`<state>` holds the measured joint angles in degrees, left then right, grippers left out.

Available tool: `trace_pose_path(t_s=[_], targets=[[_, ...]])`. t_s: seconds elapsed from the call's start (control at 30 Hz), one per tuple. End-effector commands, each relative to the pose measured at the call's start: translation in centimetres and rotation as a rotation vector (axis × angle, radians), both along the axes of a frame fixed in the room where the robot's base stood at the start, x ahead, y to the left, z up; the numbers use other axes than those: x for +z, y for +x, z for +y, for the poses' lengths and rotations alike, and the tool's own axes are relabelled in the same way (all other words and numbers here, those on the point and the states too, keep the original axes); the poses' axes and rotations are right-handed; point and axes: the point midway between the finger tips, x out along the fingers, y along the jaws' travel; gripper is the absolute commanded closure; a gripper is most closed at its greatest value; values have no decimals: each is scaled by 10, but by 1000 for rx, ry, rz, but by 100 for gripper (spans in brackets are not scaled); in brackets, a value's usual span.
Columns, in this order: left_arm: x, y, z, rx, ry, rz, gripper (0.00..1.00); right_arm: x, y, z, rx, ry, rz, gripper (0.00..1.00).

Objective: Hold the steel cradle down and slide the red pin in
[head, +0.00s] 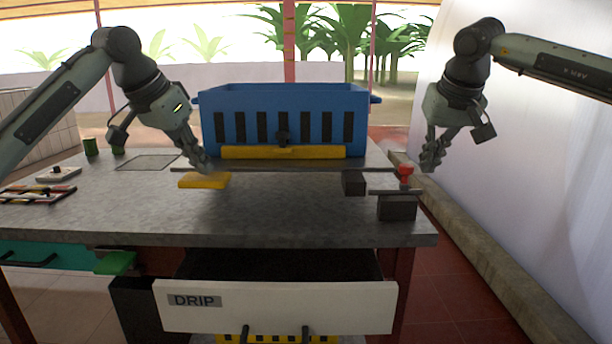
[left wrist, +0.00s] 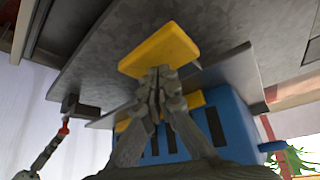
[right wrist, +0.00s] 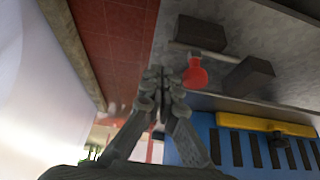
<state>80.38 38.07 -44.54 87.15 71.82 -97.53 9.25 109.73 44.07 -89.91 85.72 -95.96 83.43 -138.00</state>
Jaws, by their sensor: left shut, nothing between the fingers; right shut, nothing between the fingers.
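The long thin grey steel strip (head: 290,169), which looks like the cradle, lies along the bench in front of the blue crate. A yellow pad (head: 204,181) sits at its left end. My left gripper (head: 207,168) is shut and empty, its tips at the pad; the left wrist view shows them against the pad's edge (left wrist: 160,50), but I cannot tell if they touch. The red pin (head: 405,172) stands at the strip's right end, beside two dark blocks (head: 397,208); it shows in the right wrist view (right wrist: 195,75). My right gripper (head: 429,168) is shut and empty, right of the pin, apart from it.
The blue crate (head: 284,105) with a yellow front bar stands at the back. Striped items (head: 38,194) and green cans (head: 90,146) are at the bench's left. An open drawer marked DRIP (head: 280,305) juts out below. The bench (head: 270,210) is clear in front.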

Motion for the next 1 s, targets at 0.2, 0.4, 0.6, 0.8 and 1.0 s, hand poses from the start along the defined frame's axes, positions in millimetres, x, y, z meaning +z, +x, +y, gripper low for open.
trace_pose_path(t_s=[0.2, 0.4, 0.6, 0.8, 1.0], targets=[[0, 0, 0, 0, 0, 0, 100, 0, 0, 0, 0, 0, 0, 100], [-5, 0, 0, 0, 0, 1, 100, 0, 0, 0, 0, 0, 0, 100], [-14, 0, 0, -1, 0, 2, 100, 0, 0, 0, 0, 0, 0, 100], [-23, 0, 0, 1, 1, 3, 100, 0, 0, 0, 0, 0, 0, 100], [-31, 0, 0, 0, 2, 3, 100, 0, 0, 0, 0, 0, 0, 100]])
